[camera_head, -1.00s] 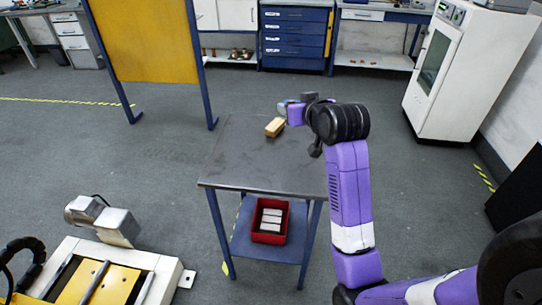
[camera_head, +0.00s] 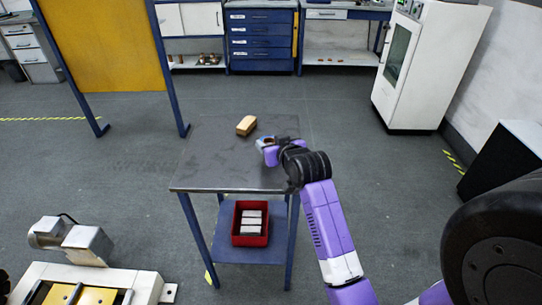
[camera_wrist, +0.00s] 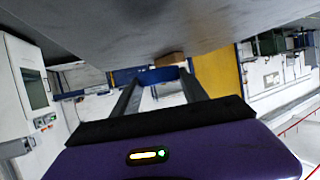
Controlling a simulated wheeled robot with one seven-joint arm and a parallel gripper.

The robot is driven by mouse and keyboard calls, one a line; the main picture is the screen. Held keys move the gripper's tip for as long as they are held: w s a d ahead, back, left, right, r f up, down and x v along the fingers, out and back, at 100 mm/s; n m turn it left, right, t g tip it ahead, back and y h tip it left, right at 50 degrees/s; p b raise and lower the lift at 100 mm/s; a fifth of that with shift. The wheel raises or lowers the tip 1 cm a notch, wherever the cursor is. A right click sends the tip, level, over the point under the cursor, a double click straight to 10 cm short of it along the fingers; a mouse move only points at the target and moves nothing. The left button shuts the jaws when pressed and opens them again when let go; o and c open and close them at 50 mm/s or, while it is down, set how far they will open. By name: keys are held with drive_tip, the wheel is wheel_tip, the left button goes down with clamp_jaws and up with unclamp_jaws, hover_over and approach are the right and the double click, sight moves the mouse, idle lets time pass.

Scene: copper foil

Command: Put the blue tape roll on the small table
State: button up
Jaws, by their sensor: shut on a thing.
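The small table (camera_head: 215,165) has a dark grey top and blue legs and stands in the middle of the head view. In the wrist view its top (camera_wrist: 150,25) fills the upper part of the tilted picture. My gripper (camera_head: 266,146) is at the right part of the tabletop, low over it. It is shut on the blue tape roll (camera_wrist: 158,74), which shows between the fingertips in the wrist view. The roll is small and partly hidden in the head view. I cannot tell whether it touches the tabletop.
A wooden block (camera_head: 246,125) lies on the table's far part, left of my gripper. A red bin (camera_head: 238,238) with several pale bars sits on the lower shelf. The tabletop's left and front parts are clear. A machine (camera_head: 75,260) stands at the lower left.

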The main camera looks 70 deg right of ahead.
drive_tip(key=shift+f+b, duration=0.35)
drive_tip(key=shift+f, duration=1.8)
drive_tip(key=o, duration=1.3)
drive_tip(key=shift+f, duration=0.15)
drive_tip(key=shift+o, duration=0.2)
